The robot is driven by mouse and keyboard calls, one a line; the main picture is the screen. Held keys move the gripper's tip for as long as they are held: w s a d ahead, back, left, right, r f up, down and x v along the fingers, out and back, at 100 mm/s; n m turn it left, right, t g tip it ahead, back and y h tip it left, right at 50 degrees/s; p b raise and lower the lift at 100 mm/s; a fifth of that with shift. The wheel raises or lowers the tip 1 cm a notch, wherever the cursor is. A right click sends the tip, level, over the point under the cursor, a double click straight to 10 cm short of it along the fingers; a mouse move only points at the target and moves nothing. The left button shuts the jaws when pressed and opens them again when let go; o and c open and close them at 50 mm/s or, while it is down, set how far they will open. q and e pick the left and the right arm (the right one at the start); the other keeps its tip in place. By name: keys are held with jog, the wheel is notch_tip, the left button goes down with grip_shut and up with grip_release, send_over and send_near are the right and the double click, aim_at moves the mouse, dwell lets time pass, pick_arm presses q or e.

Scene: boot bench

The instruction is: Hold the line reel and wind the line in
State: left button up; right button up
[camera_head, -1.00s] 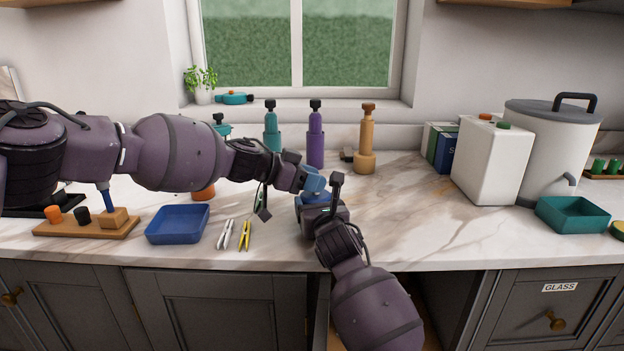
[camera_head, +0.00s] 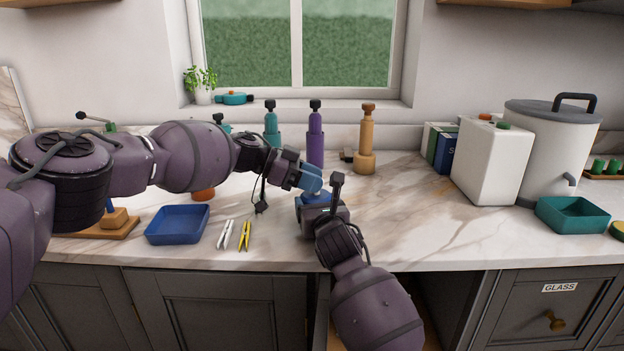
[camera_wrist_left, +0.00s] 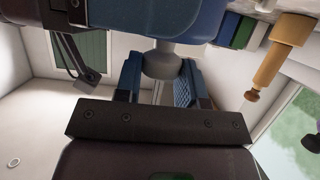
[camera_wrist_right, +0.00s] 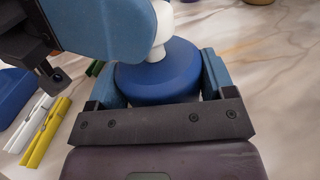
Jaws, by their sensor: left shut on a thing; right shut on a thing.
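The blue line reel (camera_wrist_right: 160,75) stands on the counter and also shows in the head view (camera_head: 313,198). My right gripper (camera_wrist_right: 160,92) is shut on the reel's round blue body from the front, one blue finger on each side. A white knob or crank handle (camera_wrist_right: 162,22) rises from the reel. My left gripper (camera_head: 312,182) is above the reel, shut on this light handle, which shows between its fingers in the left wrist view (camera_wrist_left: 162,62). The fingers hide much of the handle in the head view. I cannot make out the line itself.
A blue tray (camera_head: 178,224), white pegs (camera_head: 225,234) and yellow pegs (camera_head: 244,235) lie left of the reel. Teal, purple (camera_head: 316,140) and tan (camera_head: 366,140) bottles stand behind. Counter to the right is clear up to the white box (camera_head: 492,160) and teal tray (camera_head: 573,214).

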pick_arm(q)
jog(key=shift+w+d+r+m+g, duration=0.1)
jog(key=shift+w+r+m+g, duration=0.2)
jog(key=shift+m+g, duration=0.5)
jog(key=shift+s+f+m+g, duration=0.2)
jog(key=shift+m+g, duration=0.1)
jog(key=shift+g, duration=0.2)
jog(key=o, duration=0.9)
jog(key=shift+o, duration=0.2)
notch_tip(320, 180, up, 10)
